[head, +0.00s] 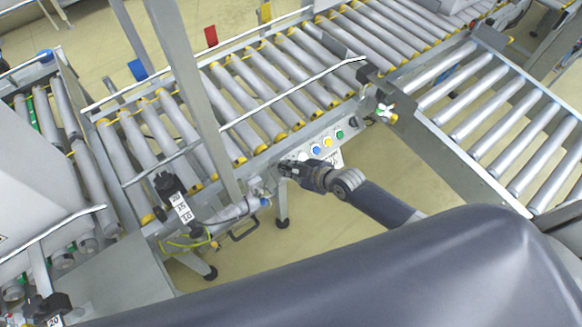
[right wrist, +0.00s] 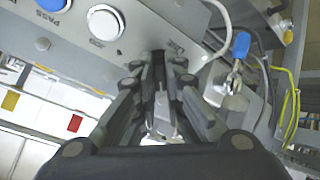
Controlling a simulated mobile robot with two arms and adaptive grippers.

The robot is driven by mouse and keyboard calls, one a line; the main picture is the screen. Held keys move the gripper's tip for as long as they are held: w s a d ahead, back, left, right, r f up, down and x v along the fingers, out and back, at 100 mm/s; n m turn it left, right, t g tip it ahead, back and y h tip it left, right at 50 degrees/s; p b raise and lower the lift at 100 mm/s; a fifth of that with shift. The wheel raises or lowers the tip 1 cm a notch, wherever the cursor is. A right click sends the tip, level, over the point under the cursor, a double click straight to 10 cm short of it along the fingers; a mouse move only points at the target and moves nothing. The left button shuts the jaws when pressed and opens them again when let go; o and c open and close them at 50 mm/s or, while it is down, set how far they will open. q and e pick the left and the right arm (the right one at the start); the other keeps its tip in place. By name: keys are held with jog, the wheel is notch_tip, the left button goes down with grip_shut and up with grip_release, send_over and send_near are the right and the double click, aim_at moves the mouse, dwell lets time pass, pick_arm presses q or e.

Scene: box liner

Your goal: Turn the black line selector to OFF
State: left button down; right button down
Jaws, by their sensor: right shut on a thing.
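My right gripper (head: 287,168) reaches the control panel (head: 310,160) on the side of the roller conveyor, at the left end of the button row. In the right wrist view the fingers (right wrist: 167,68) are closed together against the panel face, beside the white button. They are shut on the black line selector, which is mostly hidden between the fingertips. My left gripper is not in view.
The panel carries a blue button (head: 316,149), a yellow button (head: 327,142) and a green button (head: 339,134). A white button (right wrist: 104,22) is close to the fingers. A blue-handled valve (right wrist: 241,45), a hose and yellow cable sit right of the gripper in the wrist view.

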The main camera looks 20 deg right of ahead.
jog(key=m+p, duration=0.1)
jog(key=m, duration=0.1)
jog(key=m+p, duration=0.2)
jog(key=m, duration=0.1)
jog(key=shift+s+a+r+t+h, duration=0.1)
jog(key=shift+a+r+t+h, duration=0.1)
jog(key=shift+t+h, duration=0.2)
jog(key=shift+f+m+t+h+p, duration=0.1)
jog(key=shift+m+t+h+p, duration=0.4)
jog(key=shift+m, duration=1.2)
jog(key=c, duration=1.7)
grip_release()
jog(key=shift+f, duration=0.1)
jog(key=v, duration=1.2)
jog(key=shift+w+d, duration=0.1)
jog(key=shift+w, duration=0.15)
